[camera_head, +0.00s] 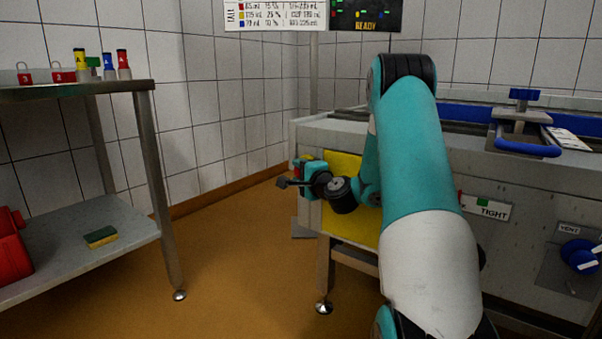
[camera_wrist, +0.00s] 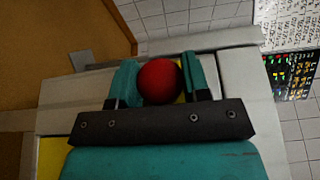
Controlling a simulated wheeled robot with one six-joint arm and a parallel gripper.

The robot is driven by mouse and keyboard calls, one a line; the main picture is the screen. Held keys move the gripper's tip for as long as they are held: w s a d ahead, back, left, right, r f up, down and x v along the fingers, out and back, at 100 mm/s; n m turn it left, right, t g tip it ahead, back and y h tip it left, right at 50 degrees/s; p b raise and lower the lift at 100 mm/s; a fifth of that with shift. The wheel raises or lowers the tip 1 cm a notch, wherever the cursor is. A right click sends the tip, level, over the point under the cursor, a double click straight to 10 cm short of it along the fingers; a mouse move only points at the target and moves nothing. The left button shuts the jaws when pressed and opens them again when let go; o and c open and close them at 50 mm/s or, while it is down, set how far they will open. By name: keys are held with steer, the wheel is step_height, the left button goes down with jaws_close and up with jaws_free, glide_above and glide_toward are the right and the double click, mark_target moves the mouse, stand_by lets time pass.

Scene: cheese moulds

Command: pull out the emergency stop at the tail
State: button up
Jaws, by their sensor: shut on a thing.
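The emergency stop shows as a round red knob (camera_wrist: 161,81) in the wrist view, with a bit of yellow beside it. My gripper (camera_wrist: 159,83) has one teal finger on each side of the knob and is shut on it. In the head view my gripper (camera_head: 302,178) is at the left end of the grey machine (camera_head: 340,135), beside a yellow panel (camera_head: 342,170). The knob is mostly hidden there by my gripper and wrist. I cannot tell how far out the knob stands.
A metal table (camera_head: 150,86) on the left holds red padlocks (camera_head: 62,73) and several coloured tags. Its lower shelf has a sponge (camera_head: 101,237) and a red container (camera_head: 12,250). The floor (camera_head: 240,250) between table and machine is clear. A display (camera_head: 365,15) reads READY.

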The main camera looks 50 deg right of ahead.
steer(key=shift+a, duration=0.85)
steer(key=o, duration=1.3)
steer(key=shift+c, duration=0.2)
steer(key=shift+s, duration=0.1)
steer(key=b+v, duration=1.5)
steer(key=v, duration=0.2)
steer(key=shift+s, duration=0.2)
steer(key=shift+w+r, duration=0.1)
